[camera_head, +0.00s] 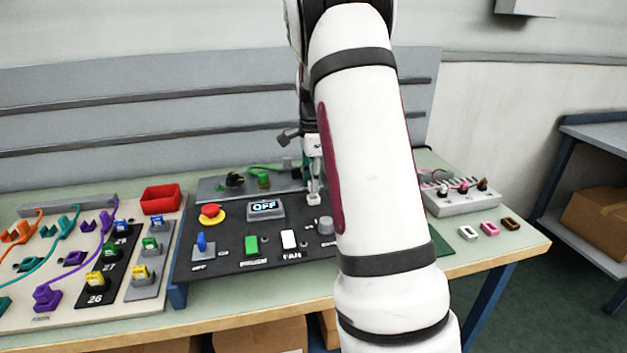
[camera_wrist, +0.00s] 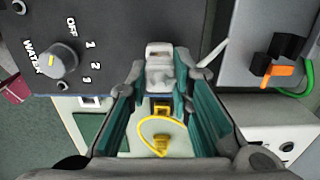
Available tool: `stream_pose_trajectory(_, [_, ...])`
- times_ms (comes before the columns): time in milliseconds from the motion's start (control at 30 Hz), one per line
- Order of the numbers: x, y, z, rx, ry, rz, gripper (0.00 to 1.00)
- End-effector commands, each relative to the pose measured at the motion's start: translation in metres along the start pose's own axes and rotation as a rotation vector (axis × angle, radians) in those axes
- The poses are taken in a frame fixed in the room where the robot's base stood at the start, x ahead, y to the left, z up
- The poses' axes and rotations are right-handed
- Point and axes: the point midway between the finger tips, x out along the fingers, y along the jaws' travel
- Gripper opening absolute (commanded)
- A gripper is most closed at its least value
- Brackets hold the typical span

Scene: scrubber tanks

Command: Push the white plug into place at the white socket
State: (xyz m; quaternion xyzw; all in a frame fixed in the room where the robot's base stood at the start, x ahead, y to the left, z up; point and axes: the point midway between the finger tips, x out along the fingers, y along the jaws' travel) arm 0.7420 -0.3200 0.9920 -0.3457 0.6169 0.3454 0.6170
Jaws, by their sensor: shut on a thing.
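My gripper (camera_wrist: 160,72) is shut on a small white plug (camera_wrist: 159,50), held between its teal fingertips. In the head view my gripper (camera_head: 314,182) is above the back of the dark control panel, with the pale plug (camera_head: 314,199) at its tip, partly blurred. I cannot clearly make out the white socket. A small white rectangular piece with an opening (camera_head: 465,231) lies on the table at the right, apart from the gripper. I cannot tell if it is the socket. My arm hides the table to the right of the panel.
The dark panel (camera_head: 262,240) carries switches and a water knob (camera_wrist: 57,60). A yellow connector and cable (camera_wrist: 160,143) are below my gripper. Plug boards (camera_head: 85,315) and a red bin (camera_head: 160,199) are at the left.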

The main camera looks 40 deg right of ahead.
Motion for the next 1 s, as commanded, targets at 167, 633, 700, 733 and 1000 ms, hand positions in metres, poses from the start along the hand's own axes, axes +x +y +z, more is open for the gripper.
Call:
stream_pose_trajectory(167, [0.001, 0.000, 0.000, 0.000, 0.000, 0.000, 0.00])
stream_pose_trajectory(633, [0.013, 0.000, 0.000, 0.000, 0.000, 0.001, 0.00])
stream_pose_trajectory(700, [0.015, 0.000, 0.000, 0.000, 0.000, 0.001, 0.00])
stream_pose_trajectory(733, [0.016, 0.000, 0.000, 0.000, 0.000, 0.001, 0.00])
stream_pose_trajectory(1000, [0.020, 0.000, 0.000, 0.000, 0.000, 0.001, 0.40])
